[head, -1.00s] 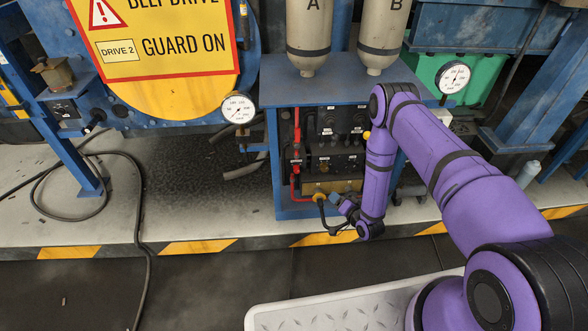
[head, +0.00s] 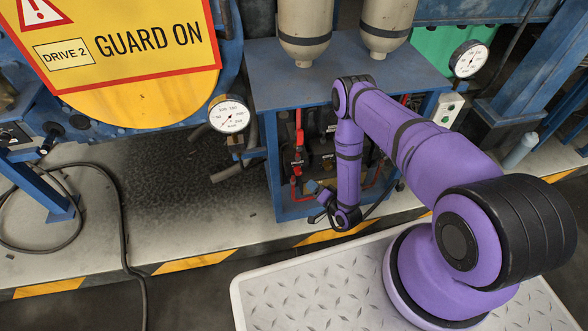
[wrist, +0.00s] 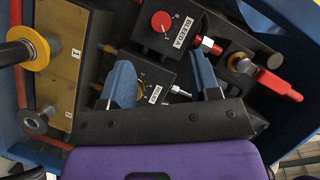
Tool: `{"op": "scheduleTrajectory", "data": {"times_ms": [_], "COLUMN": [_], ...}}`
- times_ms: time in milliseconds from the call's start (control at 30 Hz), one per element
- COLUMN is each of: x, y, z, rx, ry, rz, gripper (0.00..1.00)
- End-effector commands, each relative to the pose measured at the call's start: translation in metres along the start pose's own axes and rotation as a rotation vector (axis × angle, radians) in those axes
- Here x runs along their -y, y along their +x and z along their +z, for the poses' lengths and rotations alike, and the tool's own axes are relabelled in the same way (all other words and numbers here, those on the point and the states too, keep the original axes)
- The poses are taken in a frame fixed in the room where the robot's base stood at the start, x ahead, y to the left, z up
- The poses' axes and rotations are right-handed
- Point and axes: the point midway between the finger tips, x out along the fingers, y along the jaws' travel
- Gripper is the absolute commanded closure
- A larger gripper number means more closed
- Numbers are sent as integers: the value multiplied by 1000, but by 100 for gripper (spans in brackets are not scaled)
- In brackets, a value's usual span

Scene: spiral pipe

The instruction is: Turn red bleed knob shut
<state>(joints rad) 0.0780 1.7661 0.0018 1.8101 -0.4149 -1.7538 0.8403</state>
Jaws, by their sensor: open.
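The red knob (wrist: 161,21) is a small round dial with a white pointer line, on a black block labelled BLEED A (wrist: 178,38) at the top of the wrist view. My gripper (wrist: 160,62) is open, its two blue fingers spread and nothing held between them. The knob lies beyond the fingertips, between their lines, and nothing touches it. A second black block with a BLEED label (wrist: 156,94) sits between the fingers; its yellowish knob is partly hidden by the left finger. In the head view my gripper (head: 318,205) is low before the blue-framed cabinet; I cannot make out the red knob there.
In the wrist view a red lever (wrist: 282,89) is right of the fingers, and a brass plate (wrist: 72,60) with a yellow-ringed black handle (wrist: 33,50) is left.

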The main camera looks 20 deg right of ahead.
Motion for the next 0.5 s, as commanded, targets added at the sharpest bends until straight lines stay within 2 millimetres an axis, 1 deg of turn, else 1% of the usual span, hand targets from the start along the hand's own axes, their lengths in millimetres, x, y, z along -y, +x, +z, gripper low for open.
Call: {"op": "scheduleTrajectory", "data": {"times_ms": [167,500], "x": [1,1], "y": [19,78], "z": [0,0], "rx": [-1,-1], "ry": [-1,-1], "rz": [-3,-4], "gripper": [43,43]}}
